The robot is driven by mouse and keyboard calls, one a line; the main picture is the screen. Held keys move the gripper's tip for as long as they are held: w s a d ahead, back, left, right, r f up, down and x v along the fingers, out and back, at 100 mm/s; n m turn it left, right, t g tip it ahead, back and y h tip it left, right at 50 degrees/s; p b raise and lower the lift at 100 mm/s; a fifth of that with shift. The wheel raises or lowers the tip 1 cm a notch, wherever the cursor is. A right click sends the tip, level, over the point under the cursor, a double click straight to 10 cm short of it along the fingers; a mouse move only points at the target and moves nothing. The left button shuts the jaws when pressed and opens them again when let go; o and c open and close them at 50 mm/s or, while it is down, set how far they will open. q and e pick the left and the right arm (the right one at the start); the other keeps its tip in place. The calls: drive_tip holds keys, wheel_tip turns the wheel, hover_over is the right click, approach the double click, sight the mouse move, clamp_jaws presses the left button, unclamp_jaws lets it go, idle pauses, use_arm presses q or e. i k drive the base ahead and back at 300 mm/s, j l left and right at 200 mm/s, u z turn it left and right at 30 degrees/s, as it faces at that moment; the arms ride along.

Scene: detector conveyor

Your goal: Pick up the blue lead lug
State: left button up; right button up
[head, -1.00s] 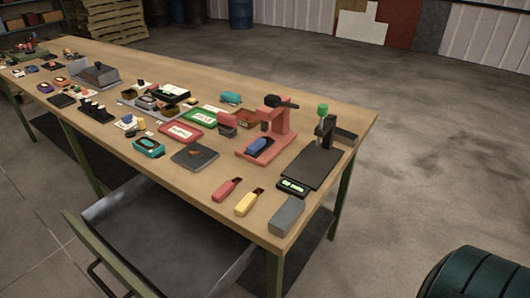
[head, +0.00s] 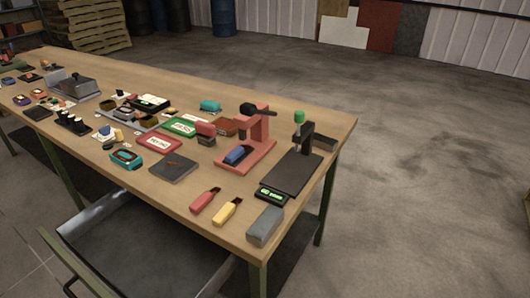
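Neither of my grippers is in view. No thing is clearly recognisable as the blue lead lug. A blue block (head: 237,154) lies on the base of a red press-like stand (head: 262,146) toward the right end of the workbench. A much smaller blue item (head: 104,130) sits farther left, among small parts on a pale card. Both are too small in the picture to tell whether either is the lug.
The long wooden workbench (head: 310,214) is crowded with tools and trays. A dark stand with a green knob (head: 299,117), a grey block (head: 265,225) and red and yellow markers (head: 227,211) occupy its right end. A metal bin (head: 130,245) stands in front. Floor right is open.

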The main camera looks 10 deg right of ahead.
sight(237, 152)
drive_tip(key=i+l+u, duration=0.15)
drive_tip(key=l, duration=0.25)
drive_tip(key=i+l+u, duration=0.15)
drive_tip(key=l, duration=0.3)
drive_tip(key=l+u, duration=0.15)
drive_tip(key=l, duration=0.25)
drive_tip(key=i+l+u, duration=0.15)
drive_tip(key=l, duration=0.3)
